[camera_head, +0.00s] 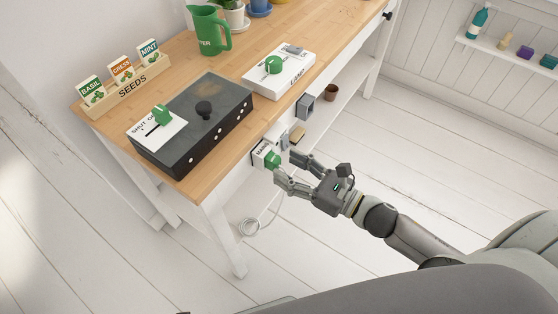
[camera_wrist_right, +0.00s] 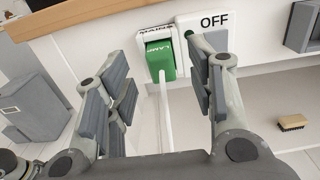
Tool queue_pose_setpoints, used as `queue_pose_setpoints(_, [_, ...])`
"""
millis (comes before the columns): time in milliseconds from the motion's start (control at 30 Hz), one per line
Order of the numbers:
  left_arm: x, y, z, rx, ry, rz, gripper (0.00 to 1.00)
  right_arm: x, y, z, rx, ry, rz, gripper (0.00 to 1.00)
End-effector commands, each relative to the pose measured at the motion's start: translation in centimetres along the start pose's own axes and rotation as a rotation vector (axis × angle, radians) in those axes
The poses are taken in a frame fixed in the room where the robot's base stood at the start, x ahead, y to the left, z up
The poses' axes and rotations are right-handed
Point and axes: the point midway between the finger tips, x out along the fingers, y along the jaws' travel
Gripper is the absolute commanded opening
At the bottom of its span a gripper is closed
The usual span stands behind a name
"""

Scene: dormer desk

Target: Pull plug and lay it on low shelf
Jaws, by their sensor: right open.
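The green plug (camera_head: 272,160) sits in a white socket box (camera_head: 260,153) on the desk's front apron. In the right wrist view the plug (camera_wrist_right: 160,62) reads "LAMP", and a white cord (camera_wrist_right: 165,115) hangs from it. My right gripper (camera_head: 286,167) is open in front of the socket. In the right wrist view its fingers (camera_wrist_right: 160,85) are spread to either side of the plug's line, with a visible gap to it. The low shelf (camera_head: 348,92) runs beneath the desk top, and part of it shows in the wrist view (camera_wrist_right: 250,110). My left gripper is not in view.
A brush (camera_wrist_right: 292,122) lies on the shelf, and a brown pot (camera_head: 331,92) stands farther along it. An "OFF" switch panel (camera_wrist_right: 205,22) is right beside the socket. A grey open box (camera_head: 305,106) is fixed to the apron.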

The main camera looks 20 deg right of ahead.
Motion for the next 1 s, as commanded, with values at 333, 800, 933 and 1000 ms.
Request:
queue_pose_setpoints(333, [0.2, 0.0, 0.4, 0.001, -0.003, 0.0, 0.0, 3.5, 0.0, 0.0, 0.0, 0.0, 0.001, 0.5])
queue_pose_setpoints(800, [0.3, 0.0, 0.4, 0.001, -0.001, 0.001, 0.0, 3.8, 0.0, 0.0, 0.001, 0.0, 0.0, 0.37])
queue_pose_setpoints(933, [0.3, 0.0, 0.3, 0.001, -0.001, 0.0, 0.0, 3.8, 0.0, 0.0, 0.001, 0.0, 0.0, 0.2])
queue_pose_setpoints(1000, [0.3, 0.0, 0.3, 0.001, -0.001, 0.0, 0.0, 3.8, 0.0, 0.0, 0.001, 0.0, 0.0, 0.11])
